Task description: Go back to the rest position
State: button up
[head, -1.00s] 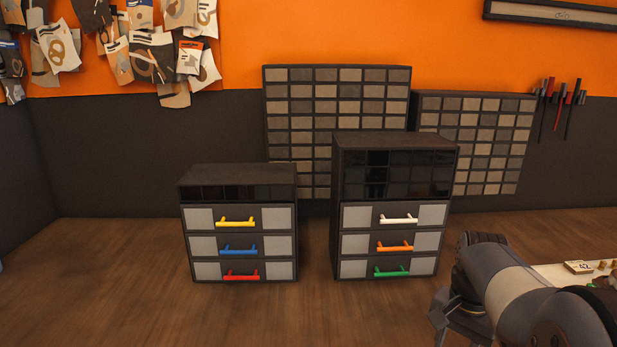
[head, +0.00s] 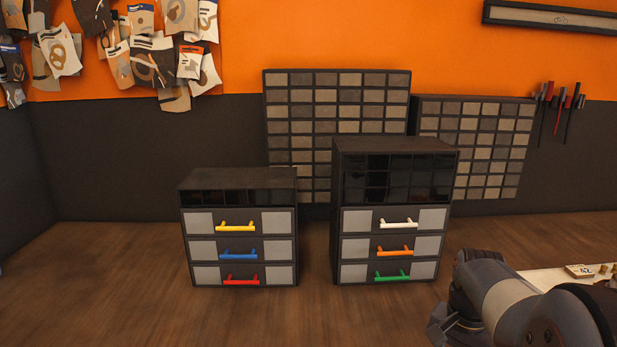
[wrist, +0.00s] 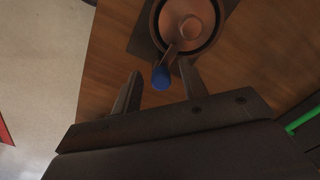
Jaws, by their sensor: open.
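My gripper (wrist: 159,69) is open in the wrist view, its two dark fingers apart and nothing clasped between them. Beyond the fingers is a round coppery part (wrist: 188,28) with a short arm ending in a blue tip (wrist: 161,77). The blue tip appears between the fingers; I cannot tell how far off it is.
Two dark drawer cabinets stand on the wooden surface (head: 120,290): a low one (head: 238,173) with yellow, blue and red handles, and a taller one (head: 395,146) with white, orange and green handles. All drawers look shut. A pale board (head: 545,280) lies beyond my arm.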

jog(key=n+b, duration=0.2)
jog(key=n, duration=0.3)
jog(key=n+b, duration=0.2)
jog(key=n, duration=0.1)
jog(key=shift+d+n, duration=0.1)
jog(key=shift+n, duration=0.3)
jog(key=n+b, duration=0.2)
jog(key=n, duration=0.2)
jog(key=n+b, duration=0.4)
jog(key=shift+n, duration=0.4)
jog(key=shift+r+p, duration=0.75)
jog(key=shift+r, duration=1.95)
